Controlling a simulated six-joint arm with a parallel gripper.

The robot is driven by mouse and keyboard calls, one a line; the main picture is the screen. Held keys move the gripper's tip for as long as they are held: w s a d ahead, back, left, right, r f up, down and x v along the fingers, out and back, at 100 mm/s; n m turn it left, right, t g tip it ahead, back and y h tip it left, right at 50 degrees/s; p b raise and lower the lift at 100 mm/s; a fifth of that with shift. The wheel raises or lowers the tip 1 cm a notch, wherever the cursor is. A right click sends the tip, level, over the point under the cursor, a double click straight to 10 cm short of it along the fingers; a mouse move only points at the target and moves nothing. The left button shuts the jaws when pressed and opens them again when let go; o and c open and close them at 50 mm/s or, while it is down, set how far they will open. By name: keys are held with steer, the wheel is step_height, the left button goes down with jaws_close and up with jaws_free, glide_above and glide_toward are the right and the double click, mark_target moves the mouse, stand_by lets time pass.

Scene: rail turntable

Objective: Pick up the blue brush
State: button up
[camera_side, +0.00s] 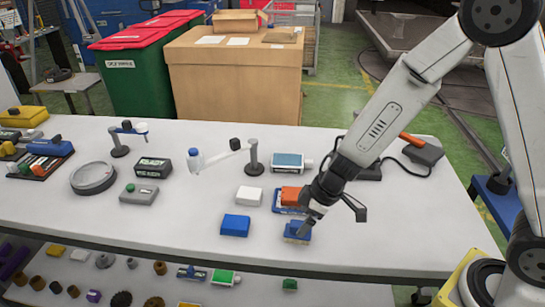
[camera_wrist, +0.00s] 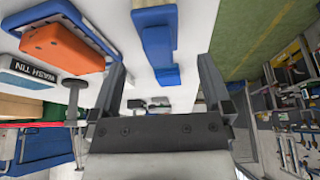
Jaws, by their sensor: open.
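The blue brush (camera_side: 297,232) lies near the table's front edge in the side view, pale bristles showing along its lower edge. My gripper (camera_side: 333,205) is tilted down just above and to the right of it, partly overlapping it in the picture. In the wrist view the blue brush (camera_wrist: 155,38) is ahead of my gripper (camera_wrist: 164,75), roughly between the lines of the two fingers. The jaws are open with nothing held. Whether a finger touches the brush I cannot tell.
A blue block (camera_side: 235,225) and a white block (camera_side: 249,195) lie to the left. A soldering-iron-like tool (camera_side: 422,150) lies behind right. The table's right front is clear.

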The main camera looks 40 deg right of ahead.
mark_target(300, 223)
steer(key=shift+f, duration=0.25)
steer(key=shift+x, duration=2.5)
steer(key=c, duration=1.3)
